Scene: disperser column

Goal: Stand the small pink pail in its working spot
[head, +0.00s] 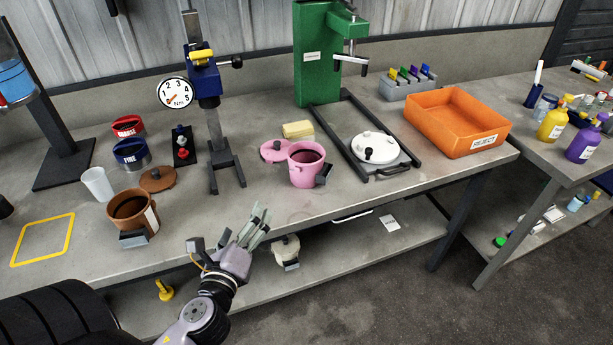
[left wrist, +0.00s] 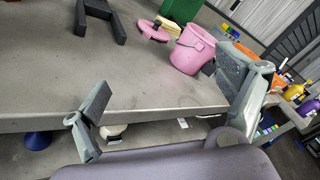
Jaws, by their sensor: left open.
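The small pink pail (head: 302,172) stands upright on the workbench, with a dark grip block on its right side and dark contents or interior. A pink lid (head: 276,151) lies just left of it. In the left wrist view the pail (left wrist: 192,50) is beyond the fingers, with the lid (left wrist: 152,29) behind it. My left gripper (head: 250,226) is open and empty, in front of the bench's front edge, left of and nearer than the pail, and apart from it. A yellow outlined square (head: 43,239) is on the bench at far left. My right gripper is not in view.
A brown pot (head: 133,213) with a grip block stands left. The dial stand (head: 226,177), green press (head: 318,60) and white lidded pan (head: 379,150) stand behind or beside the pail. An orange reject bin (head: 456,120) is at right. Bare bench lies before the stand.

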